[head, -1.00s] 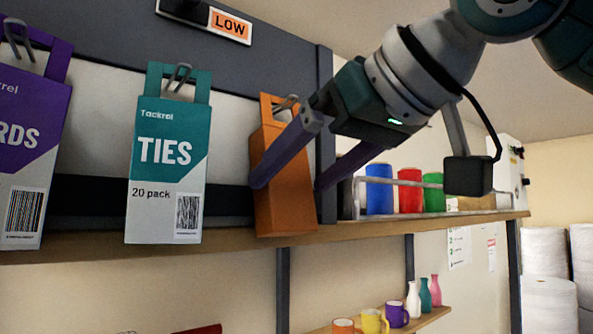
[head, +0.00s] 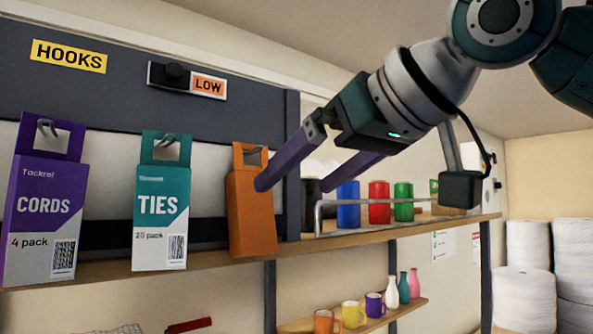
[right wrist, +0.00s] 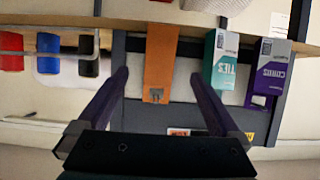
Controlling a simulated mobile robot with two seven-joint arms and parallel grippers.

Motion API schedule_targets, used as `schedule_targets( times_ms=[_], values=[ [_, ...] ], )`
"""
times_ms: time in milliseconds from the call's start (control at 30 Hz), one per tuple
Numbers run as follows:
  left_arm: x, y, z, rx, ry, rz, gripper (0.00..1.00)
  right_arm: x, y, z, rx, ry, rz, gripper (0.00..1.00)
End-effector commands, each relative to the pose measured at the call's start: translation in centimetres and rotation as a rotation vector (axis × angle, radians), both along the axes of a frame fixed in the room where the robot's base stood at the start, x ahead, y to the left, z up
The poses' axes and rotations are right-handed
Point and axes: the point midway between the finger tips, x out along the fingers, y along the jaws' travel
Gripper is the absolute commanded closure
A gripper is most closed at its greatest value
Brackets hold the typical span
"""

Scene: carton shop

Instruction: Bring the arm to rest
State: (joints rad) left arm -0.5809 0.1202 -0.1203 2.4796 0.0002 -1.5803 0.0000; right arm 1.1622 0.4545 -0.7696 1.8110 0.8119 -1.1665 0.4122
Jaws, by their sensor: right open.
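My right gripper (head: 292,186) is open, with its two purple fingers apart, in front of the shelf and just right of the orange carton (head: 253,208). The orange carton hangs from a hook by its top tab. In the right wrist view the orange carton (right wrist: 160,62) shows beyond and between the two fingers (right wrist: 164,80), and nothing is held. My right arm (head: 412,82) reaches in from the upper right. My left gripper is in neither view.
A teal TIES carton (head: 161,204) and a purple CORDS carton (head: 42,212) hang to the left. Colored spools (head: 379,203) stand on the shelf (head: 445,225) behind a rail. Mugs and bottles (head: 375,304) stand on a lower shelf.

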Motion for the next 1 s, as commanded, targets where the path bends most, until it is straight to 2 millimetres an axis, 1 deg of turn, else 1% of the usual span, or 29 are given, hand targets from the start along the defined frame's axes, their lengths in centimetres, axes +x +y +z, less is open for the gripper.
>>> schedule_targets(
  times_ms=[33, 167, 233, 267, 367, 467, 500, 567, 600, 667, 700, 767, 800, 867, 900, 967, 1000],
  values=[
    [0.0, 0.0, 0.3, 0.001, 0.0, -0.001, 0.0, 0.1, 0.0, 0.2, 0.001, 0.001, 0.0, 0.0],
    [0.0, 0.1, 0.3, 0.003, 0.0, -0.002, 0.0, 0.1, 0.0, 0.2, 0.0, 0.0, 0.001, 0.0],
    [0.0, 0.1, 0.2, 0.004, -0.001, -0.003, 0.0, 0.0, 0.0, -0.2, -0.001, 0.004, 0.001, 0.0],
    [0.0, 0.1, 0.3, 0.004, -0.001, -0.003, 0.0, -0.1, 0.1, -0.5, -0.002, 0.009, 0.003, 0.0],
    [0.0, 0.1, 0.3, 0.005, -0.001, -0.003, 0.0, -0.8, 0.2, -3.0, -0.008, 0.039, 0.008, 0.0],
    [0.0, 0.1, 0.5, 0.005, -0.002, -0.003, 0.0, -2.3, 0.3, -7.2, -0.019, 0.093, 0.006, 0.0],
    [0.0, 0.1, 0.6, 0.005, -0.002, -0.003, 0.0, -3.1, 0.1, -9.1, -0.025, 0.118, 0.002, 0.0],
    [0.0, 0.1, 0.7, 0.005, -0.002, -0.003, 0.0, -4.5, -0.3, -11.9, -0.032, 0.158, -0.014, 0.0],
    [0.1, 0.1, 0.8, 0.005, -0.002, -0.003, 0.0, -5.5, -0.8, -13.7, -0.037, 0.187, -0.03, 0.0],
    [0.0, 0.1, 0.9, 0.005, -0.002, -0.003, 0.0, -7.2, -1.6, -16.4, -0.048, 0.232, -0.057, 0.0],
    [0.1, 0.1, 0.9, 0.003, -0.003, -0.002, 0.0, -8.4, -2.3, -18.1, -0.057, 0.265, -0.079, 0.0],
    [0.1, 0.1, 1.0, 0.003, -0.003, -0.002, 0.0, -10.4, -3.5, -20.6, -0.074, 0.318, -0.119, 0.0],
    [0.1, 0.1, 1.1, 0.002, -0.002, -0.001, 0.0, -11.9, -4.4, -22.3, -0.088, 0.357, -0.147, 0.0],
    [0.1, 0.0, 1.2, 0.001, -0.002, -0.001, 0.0, -14.3, -6.0, -24.6, -0.115, 0.417, -0.193, 0.0],
    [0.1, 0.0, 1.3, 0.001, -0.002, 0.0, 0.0, -16.1, -7.1, -26.0, -0.136, 0.461, -0.227, 0.0],
    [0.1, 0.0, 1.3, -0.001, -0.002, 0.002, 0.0, -18.8, -8.9, -27.9, -0.172, 0.525, -0.277, 0.0],
    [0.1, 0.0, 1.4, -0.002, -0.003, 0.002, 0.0, -20.6, -10.1, -29.0, -0.199, 0.565, -0.307, 0.0]
  ],
)
